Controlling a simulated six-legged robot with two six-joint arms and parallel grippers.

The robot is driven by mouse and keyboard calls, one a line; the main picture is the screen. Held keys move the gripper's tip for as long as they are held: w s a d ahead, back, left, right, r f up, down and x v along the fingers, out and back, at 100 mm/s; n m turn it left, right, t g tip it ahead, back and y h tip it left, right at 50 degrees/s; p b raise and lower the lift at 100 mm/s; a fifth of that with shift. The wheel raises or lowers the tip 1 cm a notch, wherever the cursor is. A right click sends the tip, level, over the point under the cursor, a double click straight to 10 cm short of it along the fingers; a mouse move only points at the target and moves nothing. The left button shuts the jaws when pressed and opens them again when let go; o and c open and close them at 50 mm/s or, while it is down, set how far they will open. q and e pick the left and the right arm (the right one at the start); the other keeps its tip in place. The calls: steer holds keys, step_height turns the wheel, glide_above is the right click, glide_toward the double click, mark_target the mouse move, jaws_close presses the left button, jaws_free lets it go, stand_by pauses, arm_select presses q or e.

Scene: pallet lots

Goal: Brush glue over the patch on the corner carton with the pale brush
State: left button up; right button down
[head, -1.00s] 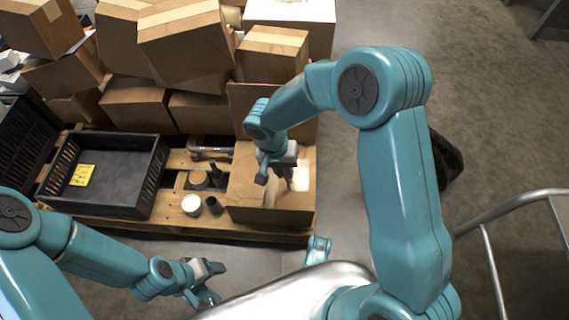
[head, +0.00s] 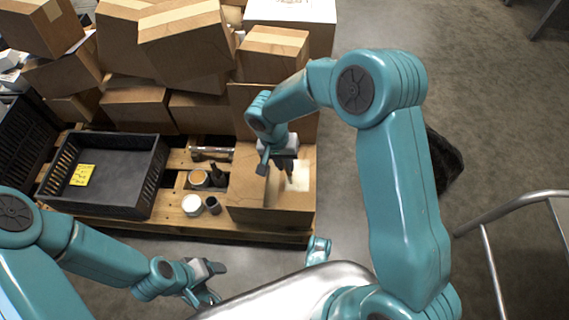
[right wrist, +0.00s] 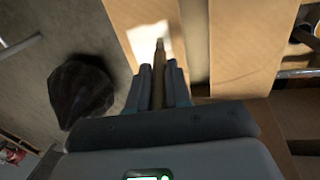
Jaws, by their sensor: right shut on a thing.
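The corner carton (head: 243,200) stands at the right front corner of the pallet, with a whitish patch (head: 302,174) on its top. My right gripper (head: 284,167) is over the carton, shut on the pale brush (right wrist: 158,62), which points down toward the patch. In the right wrist view the brush tip overlaps the patch (right wrist: 143,42); whether it touches is hard to tell. My left gripper (head: 212,284) is at the front, off the pallet, its fingers apart and empty.
On the pallet (head: 172,185), left of the carton, are an orange-topped pot (head: 198,179), a white-topped pot (head: 191,205), a dark cup (head: 213,206) and a metal tool (head: 212,153). A black crate (head: 110,205) stands further left. Stacked cartons (head: 133,105) rise behind.

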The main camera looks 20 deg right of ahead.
arm_select(q)
steer(key=shift+s+a+r, duration=0.1)
steer(key=shift+s, duration=0.25)
steer(key=shift+s+f+b, duration=0.1)
steer(key=shift+f+b, duration=0.4)
arm_select(e)
steer(key=shift+s+a+r, duration=0.1)
steer(key=shift+s+a, duration=0.2)
steer(key=shift+s, duration=0.3)
steer(key=shift+s+a+r, duration=0.1)
steer(key=shift+s+a, duration=0.15)
steer(key=shift+s, duration=0.35)
arm_select(q)
step_height(320, 180, up, 3)
steer(key=p, duration=0.3)
steer(key=shift+r, duration=0.15)
steer(key=shift+w+r+p, duration=0.15)
steer(key=shift+r+p, duration=0.4)
steer(key=shift+p, duration=0.05)
steer(key=shift+w+r+p, duration=0.15)
steer(key=shift+r+p, duration=0.35)
steer(key=shift+p, duration=0.1)
arm_select(e)
step_height(320, 180, up, 8)
arm_select(q)
steer(key=shift+r, duration=0.1)
